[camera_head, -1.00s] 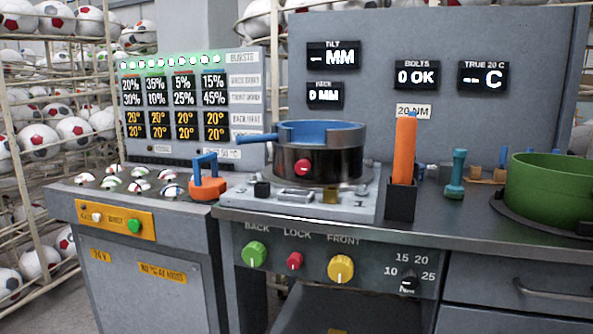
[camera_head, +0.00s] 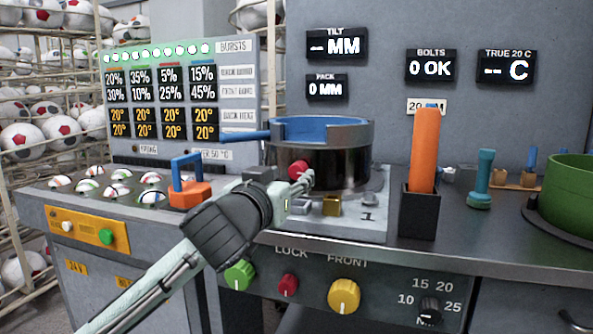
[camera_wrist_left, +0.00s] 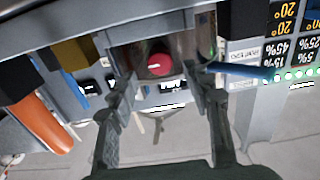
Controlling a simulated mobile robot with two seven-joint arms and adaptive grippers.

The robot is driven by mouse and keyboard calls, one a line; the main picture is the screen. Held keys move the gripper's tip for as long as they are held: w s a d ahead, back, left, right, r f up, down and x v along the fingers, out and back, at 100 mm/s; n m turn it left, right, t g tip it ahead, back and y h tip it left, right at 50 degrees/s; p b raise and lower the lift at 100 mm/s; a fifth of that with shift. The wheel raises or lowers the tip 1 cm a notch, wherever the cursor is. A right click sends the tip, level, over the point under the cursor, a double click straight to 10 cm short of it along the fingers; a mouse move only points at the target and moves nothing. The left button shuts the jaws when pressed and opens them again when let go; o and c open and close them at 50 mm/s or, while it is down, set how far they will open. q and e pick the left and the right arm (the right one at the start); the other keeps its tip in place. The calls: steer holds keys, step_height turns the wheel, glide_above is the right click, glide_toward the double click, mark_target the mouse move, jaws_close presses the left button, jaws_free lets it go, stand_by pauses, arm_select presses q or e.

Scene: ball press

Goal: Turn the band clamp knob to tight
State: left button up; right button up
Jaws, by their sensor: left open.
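The band clamp knob (camera_head: 299,170) is red with a pale mark and sits on the front of the dark round band (camera_head: 340,170) below the blue ring. My left gripper (camera_head: 305,188) is right in front of it and partly covers the band. In the left wrist view, turned upside down, the red knob (camera_wrist_left: 160,66) shows between the two spread fingers of my left gripper (camera_wrist_left: 168,85), with gaps on both sides. The pale mark on the knob runs roughly level there. I cannot tell whether the fingertips reach past its face. My right gripper is not in view.
An orange handle (camera_head: 425,150) stands in a black holder (camera_head: 420,212) to the right. A blue lever (camera_head: 245,135) sticks out left of the ring. A green pot (camera_head: 570,195) is at far right.

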mark_target(296, 171)
arm_select(q)
steer(key=shift+x, duration=2.3)
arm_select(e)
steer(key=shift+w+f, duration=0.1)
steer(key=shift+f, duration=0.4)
arm_select(q)
steer(key=shift+c, duration=0.4)
jaws_close()
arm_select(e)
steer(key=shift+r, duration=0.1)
